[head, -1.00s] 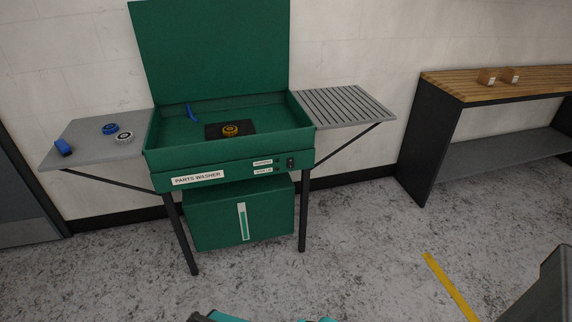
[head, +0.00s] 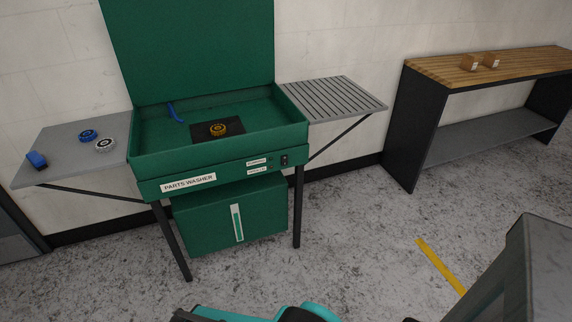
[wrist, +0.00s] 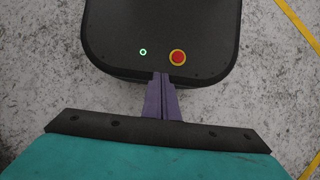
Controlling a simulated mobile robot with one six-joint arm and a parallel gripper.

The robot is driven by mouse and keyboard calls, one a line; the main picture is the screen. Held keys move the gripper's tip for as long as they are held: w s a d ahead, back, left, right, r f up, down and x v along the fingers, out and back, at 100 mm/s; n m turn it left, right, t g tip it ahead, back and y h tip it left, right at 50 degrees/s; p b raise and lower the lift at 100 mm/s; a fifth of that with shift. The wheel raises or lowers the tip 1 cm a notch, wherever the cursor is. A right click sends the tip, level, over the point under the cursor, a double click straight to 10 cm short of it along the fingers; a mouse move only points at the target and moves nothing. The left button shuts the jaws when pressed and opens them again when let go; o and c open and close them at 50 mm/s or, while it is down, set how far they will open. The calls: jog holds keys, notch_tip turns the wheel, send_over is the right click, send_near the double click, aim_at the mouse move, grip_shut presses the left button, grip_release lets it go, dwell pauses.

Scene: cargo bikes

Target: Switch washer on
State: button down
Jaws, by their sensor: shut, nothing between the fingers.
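The green parts washer (head: 150,186) stands against the wall in the head view, with its lid (head: 190,50) raised. A black rocker switch (head: 284,160) sits at the right end of its front panel, beside two small white labels. Its position is too small to tell. A gold-coloured round part (head: 219,128) lies on a dark mat in the basin, near a blue spout. My gripper (wrist: 161,78) shows in the wrist view, its purple fingers together and empty, above my own dark base. It is well apart from the washer.
A grey side shelf (head: 60,155) at left holds a blue round part (head: 88,135), a white round part (head: 105,144) and a blue brush-like item (head: 36,159). A slatted rack (head: 335,98) juts out at right. A wooden-topped bench (head: 430,70) holds small boxes. The floor before the washer is clear.

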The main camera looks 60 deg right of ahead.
jog(key=shift+w, duration=0.1)
jog(key=w+d+r+m+t+y+b, duration=0.15)
jog(key=w+d+r+m+t, duration=0.3)
jog(key=w+d, duration=0.5)
jog(key=w+d+r+m+t+y+b, duration=0.1)
jog(key=w+d+r+m+t+b, duration=0.15)
jog(key=w+d+m, duration=0.5)
jog(key=w+d+r+m+t+h+b, duration=0.1)
jog(key=w+d+r+m+t, duration=0.1)
jog(key=d+r, duration=0.5)
jog(key=w+d+r+m+t+h+b, duration=0.1)
jog(key=w+d+r+m+t, duration=0.15)
jog(key=d, duration=0.85)
jog(key=s+d+r+m+t+h+b, duration=0.1)
jog(key=s+d+r+m+h, duration=0.2)
jog(key=s+d+r, duration=0.3)
jog(key=s+d+r+m+t+h+b, duration=0.2)
jog(key=s+d+r+m+h, duration=0.2)
jog(key=d+r, duration=1)
jog(key=s+d+m, duration=0.2)
jog(key=d, duration=0.4)
jog(key=shift+s+d, duration=0.35)
jog(key=shift+d, duration=0.05)
